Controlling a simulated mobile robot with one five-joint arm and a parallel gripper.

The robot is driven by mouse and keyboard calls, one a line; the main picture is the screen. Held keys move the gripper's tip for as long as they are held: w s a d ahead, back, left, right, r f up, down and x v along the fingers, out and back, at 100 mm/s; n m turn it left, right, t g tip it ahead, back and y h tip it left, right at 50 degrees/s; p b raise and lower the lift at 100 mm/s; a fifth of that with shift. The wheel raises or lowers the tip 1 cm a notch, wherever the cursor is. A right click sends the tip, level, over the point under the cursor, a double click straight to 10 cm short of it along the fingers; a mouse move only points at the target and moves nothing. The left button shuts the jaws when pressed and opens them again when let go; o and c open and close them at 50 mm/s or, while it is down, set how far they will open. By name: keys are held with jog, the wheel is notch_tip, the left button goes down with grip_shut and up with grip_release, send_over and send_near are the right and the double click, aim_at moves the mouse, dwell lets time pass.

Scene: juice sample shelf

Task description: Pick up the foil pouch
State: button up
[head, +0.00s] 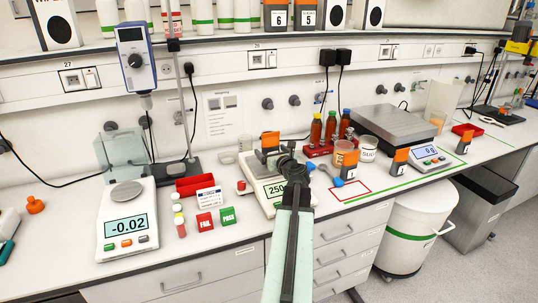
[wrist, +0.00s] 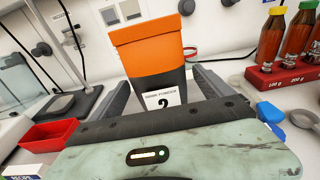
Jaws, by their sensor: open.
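An orange-topped, dark-bottomed pouch (head: 270,140), which I take as the foil pouch, stands upright at the balance with the "250" display (head: 285,189). In the wrist view the pouch (wrist: 150,50) shows a white label with a 2, and its lower part is hidden behind my gripper body. My gripper (head: 274,155) is open, with a finger on each side of the pouch in the wrist view (wrist: 160,82). I cannot tell whether either finger touches it.
Bottles in a red rack (head: 318,151) and a white jar (head: 367,147) stand right of my gripper. A red tray (head: 195,185) and a scale reading -0.02 (head: 127,225) are to the left.

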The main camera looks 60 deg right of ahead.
jog(key=shift+w+d+f, duration=0.1)
jog(key=shift+w+d, duration=0.25)
jog(key=shift+w, duration=0.1)
jog(key=shift+s+a, duration=0.1)
jog(key=c, duration=1.9)
jog(key=shift+o, duration=0.2)
notch_tip(320, 180, up, 10)
jog(key=p, duration=1)
jog(key=shift+r, duration=0.2)
jog(key=shift+f, duration=0.1)
